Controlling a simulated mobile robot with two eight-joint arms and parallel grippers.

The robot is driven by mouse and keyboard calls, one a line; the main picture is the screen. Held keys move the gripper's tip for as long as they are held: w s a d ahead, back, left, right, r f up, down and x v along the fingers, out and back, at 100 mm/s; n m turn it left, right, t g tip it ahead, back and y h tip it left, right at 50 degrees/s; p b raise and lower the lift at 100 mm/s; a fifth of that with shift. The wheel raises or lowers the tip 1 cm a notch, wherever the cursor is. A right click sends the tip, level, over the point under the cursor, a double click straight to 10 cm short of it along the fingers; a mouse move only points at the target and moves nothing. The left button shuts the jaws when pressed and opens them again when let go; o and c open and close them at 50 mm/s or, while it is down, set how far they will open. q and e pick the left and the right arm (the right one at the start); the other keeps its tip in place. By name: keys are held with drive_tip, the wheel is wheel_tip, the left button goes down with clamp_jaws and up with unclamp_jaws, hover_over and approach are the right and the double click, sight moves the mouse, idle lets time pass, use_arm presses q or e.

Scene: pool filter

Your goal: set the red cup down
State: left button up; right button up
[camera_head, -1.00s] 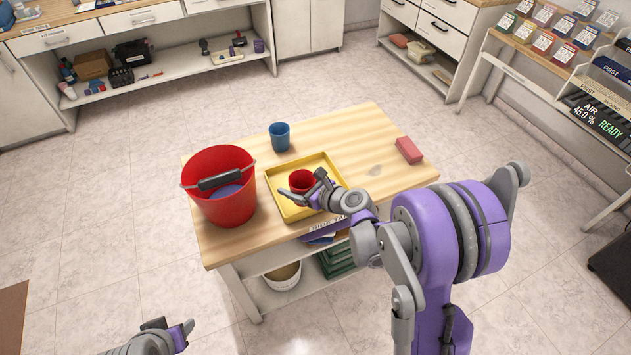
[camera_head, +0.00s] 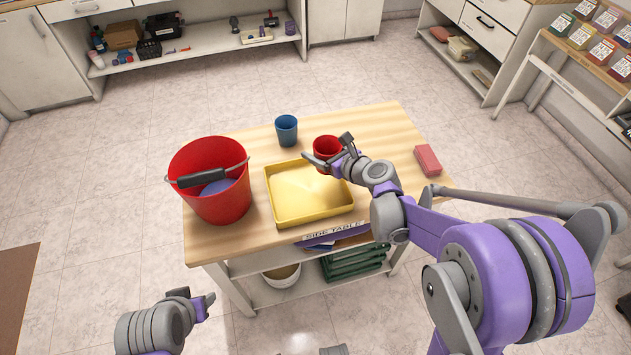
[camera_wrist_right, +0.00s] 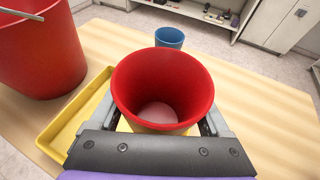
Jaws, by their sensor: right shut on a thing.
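The red cup (camera_head: 327,149) is upright at the back right edge of the yellow tray (camera_head: 307,218). My right gripper (camera_head: 334,162) is shut on it. In the right wrist view the red cup (camera_wrist_right: 163,88) fills the middle, its mouth facing up and empty inside, with a grey finger on each side. The tray (camera_wrist_right: 75,122) lies below and to the left of it there. Whether the cup's base touches anything is hidden. My left gripper (camera_head: 196,300) is low at the front left, away from the table; its finger gap is unclear.
A red bucket (camera_head: 218,203) with a dark handle grip stands left of the tray. A blue cup (camera_head: 286,130) stands behind the tray. A pink-red block (camera_head: 427,160) lies at the table's right. The wooden tabletop (camera_head: 375,125) is bare at the back right.

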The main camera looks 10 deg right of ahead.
wheel_tip(320, 180, down, 9)
drive_tip(key=shift+r+b, duration=0.1)
drive_tip(key=shift+b, duration=0.35)
drive_tip(key=shift+f, duration=0.2)
drive_tip(key=o, duration=1.3)
drive_tip(key=shift+r, duration=0.1)
